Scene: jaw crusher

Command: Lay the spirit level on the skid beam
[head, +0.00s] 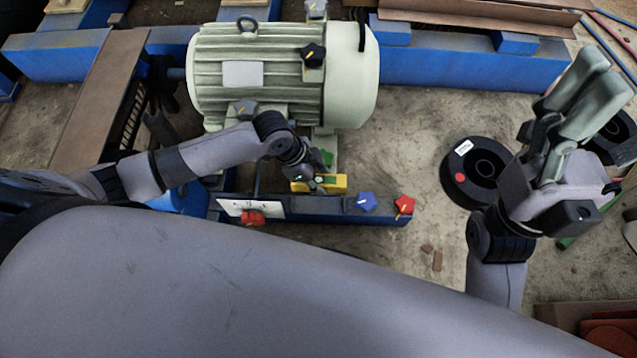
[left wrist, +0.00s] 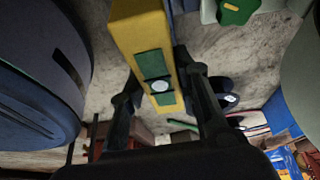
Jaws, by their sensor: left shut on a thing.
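The yellow spirit level (head: 331,184) is held in my left gripper (head: 312,180), just above or at the near skid beam (head: 330,207); I cannot tell whether they touch. The beam is blue with a dark top and runs in front of the motor. In the left wrist view the level (left wrist: 143,35) is a long yellow bar with a green patch and a round vial, between the two dark fingers of my left gripper (left wrist: 163,100). My right gripper (head: 588,95) is raised at the right, away from the beam; its finger gap is unclear.
A pale green motor (head: 285,75) stands behind the beam. A blue knob (head: 367,202), a red knob (head: 404,205) and a white label (head: 242,208) are along the beam. A black ring (head: 474,171) lies on the floor at right. Bare floor lies between.

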